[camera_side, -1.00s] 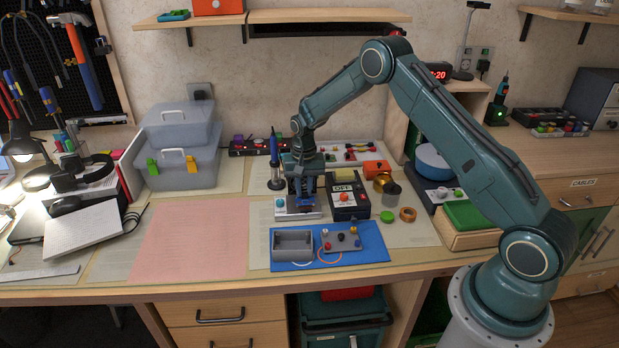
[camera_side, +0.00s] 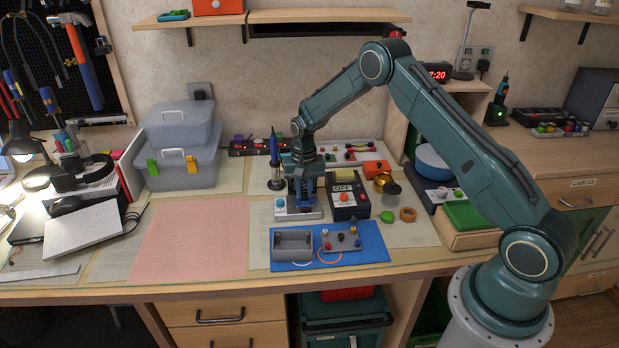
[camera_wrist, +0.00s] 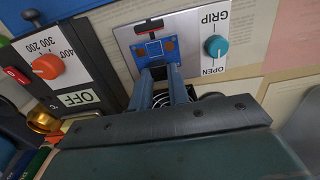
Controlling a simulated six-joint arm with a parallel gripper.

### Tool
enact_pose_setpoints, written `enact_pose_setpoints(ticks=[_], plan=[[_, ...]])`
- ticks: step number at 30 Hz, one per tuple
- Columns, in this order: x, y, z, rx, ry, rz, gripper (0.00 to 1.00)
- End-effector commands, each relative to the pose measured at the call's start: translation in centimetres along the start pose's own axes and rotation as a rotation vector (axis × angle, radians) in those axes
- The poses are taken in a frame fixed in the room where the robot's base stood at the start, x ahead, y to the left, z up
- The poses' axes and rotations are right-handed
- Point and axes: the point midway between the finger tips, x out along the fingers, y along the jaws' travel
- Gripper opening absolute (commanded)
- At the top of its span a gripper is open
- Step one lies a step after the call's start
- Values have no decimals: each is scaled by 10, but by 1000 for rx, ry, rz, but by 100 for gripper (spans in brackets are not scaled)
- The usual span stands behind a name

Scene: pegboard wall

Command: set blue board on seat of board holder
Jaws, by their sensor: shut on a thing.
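My gripper (camera_side: 303,201) points down over the board holder (camera_side: 283,214), a pale metal plate with a teal knob. In the wrist view the fingers (camera_wrist: 163,84) are shut on the near edge of the small blue board (camera_wrist: 158,49), which has brown pads. The board lies over the holder's plate (camera_wrist: 190,32), left of the teal knob (camera_wrist: 215,46) between the words GRIP and OPEN. A dark and red part of the holder shows just beyond the board. I cannot tell whether the board touches the seat, which it hides.
A black box (camera_side: 345,205) with an orange-red knob and an OFF label stands close to the right of the holder. A soldering iron (camera_side: 274,150) stands upright behind left. A blue mat (camera_side: 280,264) with a grey tray lies in front. The pink sheet (camera_side: 190,235) is clear.

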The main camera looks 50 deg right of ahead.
Motion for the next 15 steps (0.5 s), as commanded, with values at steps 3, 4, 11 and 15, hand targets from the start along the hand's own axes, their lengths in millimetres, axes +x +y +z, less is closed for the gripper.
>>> enact_pose_setpoints(ticks=[3,4,11,15], plan=[[0,0,0,0,0,0,0],[0,0,0,0,0,0,0],[0,0,0,0,0,0,43],[0,0,0,0,0,0,43]])
